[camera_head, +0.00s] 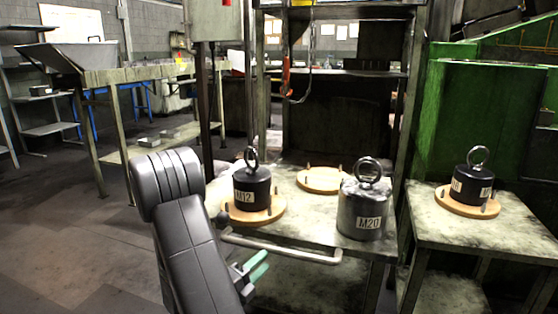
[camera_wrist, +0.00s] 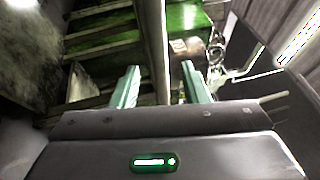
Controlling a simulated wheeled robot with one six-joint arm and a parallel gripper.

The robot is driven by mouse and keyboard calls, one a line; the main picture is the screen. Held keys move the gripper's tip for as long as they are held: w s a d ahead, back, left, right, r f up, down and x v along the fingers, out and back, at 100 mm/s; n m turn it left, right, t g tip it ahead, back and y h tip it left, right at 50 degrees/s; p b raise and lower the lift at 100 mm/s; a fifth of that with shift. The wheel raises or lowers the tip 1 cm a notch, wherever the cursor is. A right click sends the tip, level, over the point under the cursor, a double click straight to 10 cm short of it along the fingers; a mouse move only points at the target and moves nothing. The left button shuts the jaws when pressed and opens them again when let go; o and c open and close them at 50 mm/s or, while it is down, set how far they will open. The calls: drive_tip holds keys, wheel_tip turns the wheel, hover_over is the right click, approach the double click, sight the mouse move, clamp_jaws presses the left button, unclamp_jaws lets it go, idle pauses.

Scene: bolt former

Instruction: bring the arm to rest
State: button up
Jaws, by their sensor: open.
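My gripper (camera_wrist: 160,82) is open, with two green fingers apart and nothing between them in the wrist view. In the head view its green fingertips (camera_head: 256,268) show beside my dark arm, low in front of the table's rail. The black M12 weight (camera_head: 252,188) stands upright on a round wooden base (camera_head: 232,214) at the table's left. The grey M20 weight (camera_head: 362,210) stands directly on the table top at the right front. My gripper is apart from both weights. Most of my gripper's body is hidden behind the arm in the head view.
A wooden base with pegs (camera_head: 322,179) lies empty at the table's back. Another ringed black weight (camera_head: 474,186) stands on a wooden base on the right table (camera_head: 430,225). A metal rail (camera_head: 285,247) runs along the front table's edge. The floor (camera_head: 70,240) at left is clear.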

sight(273, 252)
drive_tip(key=shift+b+x, duration=0.4)
drive_tip(key=shift+x, duration=2.5)
drive_tip(key=shift+r, duration=0.1)
